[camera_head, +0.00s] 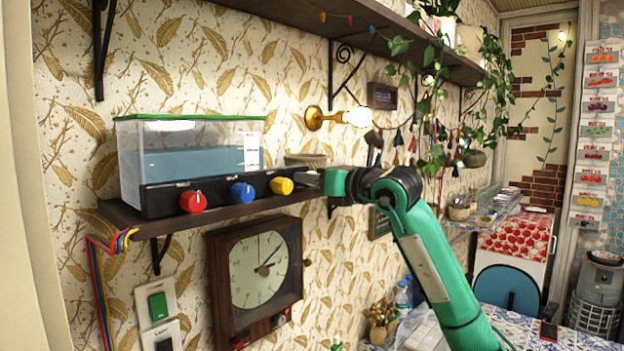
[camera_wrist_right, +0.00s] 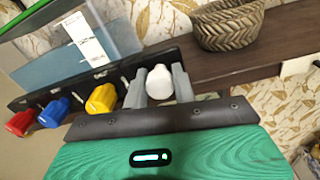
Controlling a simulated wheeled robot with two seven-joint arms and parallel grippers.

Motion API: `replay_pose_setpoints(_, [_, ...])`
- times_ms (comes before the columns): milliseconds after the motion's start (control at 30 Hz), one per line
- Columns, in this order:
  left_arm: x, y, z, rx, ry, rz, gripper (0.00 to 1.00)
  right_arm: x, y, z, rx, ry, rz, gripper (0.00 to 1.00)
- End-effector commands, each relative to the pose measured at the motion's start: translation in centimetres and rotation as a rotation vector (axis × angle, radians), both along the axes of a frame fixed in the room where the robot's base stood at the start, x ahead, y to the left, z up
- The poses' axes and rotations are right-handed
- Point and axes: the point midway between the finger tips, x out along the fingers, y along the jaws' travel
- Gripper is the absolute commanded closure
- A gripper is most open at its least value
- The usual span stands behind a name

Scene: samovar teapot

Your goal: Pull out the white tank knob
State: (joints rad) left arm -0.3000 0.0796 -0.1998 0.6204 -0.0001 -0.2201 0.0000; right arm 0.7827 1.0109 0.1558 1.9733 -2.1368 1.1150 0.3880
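The white knob (camera_wrist_right: 158,84) shows in the right wrist view, at the right end of the dark control panel's row of knobs. My right gripper (camera_wrist_right: 160,86) has one grey finger on each side of it. The knob nearly fills the gap, but I cannot tell whether the fingers press on it. In the head view my right gripper (camera_head: 308,179) is at the panel's right end and hides the white knob. The clear tank (camera_head: 190,155) with a green lid and bluish water stands behind the panel (camera_head: 158,204). My left gripper is not in view.
Red (camera_head: 193,201), blue (camera_head: 241,192) and yellow (camera_head: 281,186) knobs sit to the left on the panel. A woven basket (camera_wrist_right: 226,24) stands on the wooden shelf just right of the tank. A wall lamp (camera_head: 357,117) is above, and a clock (camera_head: 258,270) hangs below.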

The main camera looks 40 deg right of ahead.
Motion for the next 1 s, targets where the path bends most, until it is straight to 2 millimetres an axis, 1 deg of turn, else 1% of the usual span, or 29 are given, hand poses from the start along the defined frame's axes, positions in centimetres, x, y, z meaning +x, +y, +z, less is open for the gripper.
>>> replay_pose_setpoints(133, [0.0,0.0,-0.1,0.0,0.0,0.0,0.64,0.0,0.0,0.0,0.0,0.0,0.0,1.0])
replay_pose_setpoints(233, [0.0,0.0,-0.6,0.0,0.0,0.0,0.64,-0.4,-0.1,-0.2,-0.001,-0.001,0.0,1.0])
replay_pose_setpoints(400, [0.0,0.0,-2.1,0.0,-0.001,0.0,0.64,-1.9,-0.2,-0.4,-0.001,-0.001,-0.001,1.0])
replay_pose_setpoints(500, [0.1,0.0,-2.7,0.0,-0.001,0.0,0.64,-2.7,-0.3,-0.3,-0.001,-0.001,-0.001,1.0])
replay_pose_setpoints(800, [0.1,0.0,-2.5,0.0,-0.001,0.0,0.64,-2.8,-0.2,-0.1,0.0,0.002,0.0,1.0])
replay_pose_setpoints(833, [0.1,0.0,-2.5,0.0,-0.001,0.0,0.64,-2.8,-0.2,-0.1,0.0,0.002,0.001,0.67])
replay_pose_setpoints(900, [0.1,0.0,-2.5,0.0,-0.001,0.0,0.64,-2.8,-0.2,-0.1,0.0,0.002,0.0,0.54])
replay_pose_setpoints(933, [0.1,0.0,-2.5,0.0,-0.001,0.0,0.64,-2.8,-0.2,-0.1,0.0,0.002,0.0,0.51])
replay_pose_setpoints(1000, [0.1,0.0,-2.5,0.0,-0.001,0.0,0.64,-2.8,-0.2,0.0,0.0,0.001,0.0,0.51])
